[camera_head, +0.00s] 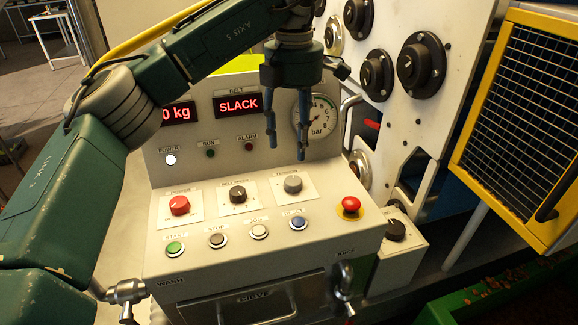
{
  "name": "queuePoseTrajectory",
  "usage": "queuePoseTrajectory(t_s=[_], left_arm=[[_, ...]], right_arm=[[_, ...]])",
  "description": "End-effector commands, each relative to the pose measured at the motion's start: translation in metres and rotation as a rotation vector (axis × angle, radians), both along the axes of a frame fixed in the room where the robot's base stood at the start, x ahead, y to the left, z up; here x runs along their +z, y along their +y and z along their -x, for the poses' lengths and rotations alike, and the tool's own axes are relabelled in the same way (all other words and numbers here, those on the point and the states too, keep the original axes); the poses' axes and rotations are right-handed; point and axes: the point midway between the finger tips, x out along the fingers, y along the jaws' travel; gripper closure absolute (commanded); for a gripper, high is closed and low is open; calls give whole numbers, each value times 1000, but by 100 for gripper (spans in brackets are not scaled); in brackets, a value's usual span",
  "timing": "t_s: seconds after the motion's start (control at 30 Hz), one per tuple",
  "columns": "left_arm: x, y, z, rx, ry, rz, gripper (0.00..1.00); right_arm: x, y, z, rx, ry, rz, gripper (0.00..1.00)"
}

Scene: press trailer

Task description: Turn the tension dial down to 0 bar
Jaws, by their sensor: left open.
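A console (330,240) carries three dials in a row on its sloped panel. The rightmost is a grey dial (293,184) on a white plate; its small label is hard to read but seems to say tension. A round pressure gauge (316,122) marked bar is on the upright panel behind, partly covered by my gripper. My left gripper (286,151) is open and empty, fingers pointing down, above and behind the grey dial in the picture, apart from it as far as I can tell. My right gripper is out of view.
Beside the grey dial are a black dial (238,195), a red dial (180,205) and a red emergency button (351,204). Push buttons, including a blue one (298,223), line the front. A display (238,104) reads SLACK. A yellow-framed mesh guard (525,110) stands at right.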

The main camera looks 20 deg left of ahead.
Motion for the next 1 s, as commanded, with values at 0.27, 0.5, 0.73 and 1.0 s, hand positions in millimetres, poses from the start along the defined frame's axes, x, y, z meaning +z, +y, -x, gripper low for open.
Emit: queuePoseTrajectory(t_s=[0.27,0.5,0.73,1.0], left_arm=[[-50,1,2,0,6,0,49],[-86,0,1,1,4,0,49],[-99,0,1,0,1,1,49],[-100,0,1,1,1,1,59]], right_arm=[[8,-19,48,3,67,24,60],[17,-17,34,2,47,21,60],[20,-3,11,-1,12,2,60],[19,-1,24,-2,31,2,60]])
